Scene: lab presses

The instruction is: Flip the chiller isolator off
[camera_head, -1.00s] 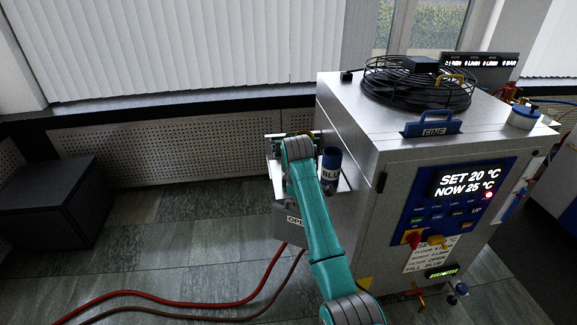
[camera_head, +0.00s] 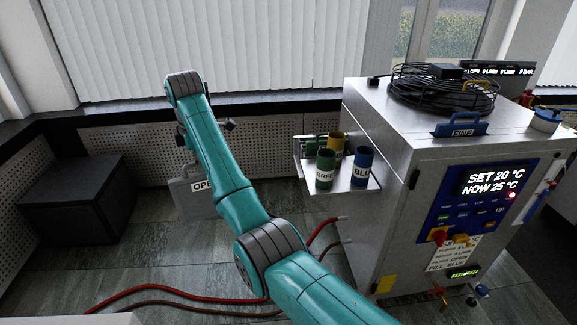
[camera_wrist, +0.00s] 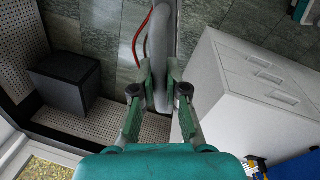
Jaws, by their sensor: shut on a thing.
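The chiller (camera_head: 400,200) is the pale metal cabinet at right in the head view. A red knob (camera_head: 438,236) on yellow, which looks like the isolator, sits low on its blue front panel; its exact setting is too small to read. My gripper (camera_wrist: 158,85) is far left of it, shut on a grey panel (camera_wrist: 157,45) that runs up between the fingers in the wrist view. The panel also shows in the head view (camera_head: 188,203), hanging above the floor with a label starting "OPE". My arm hides its right side.
Green (camera_head: 325,168), blue (camera_head: 362,166) and yellow cups (camera_head: 336,145) stand on a shelf at the chiller's left side. Red hoses (camera_head: 170,298) lie on the floor. A dark box (camera_head: 75,200) stands at left. White drawers (camera_wrist: 250,85) show in the wrist view.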

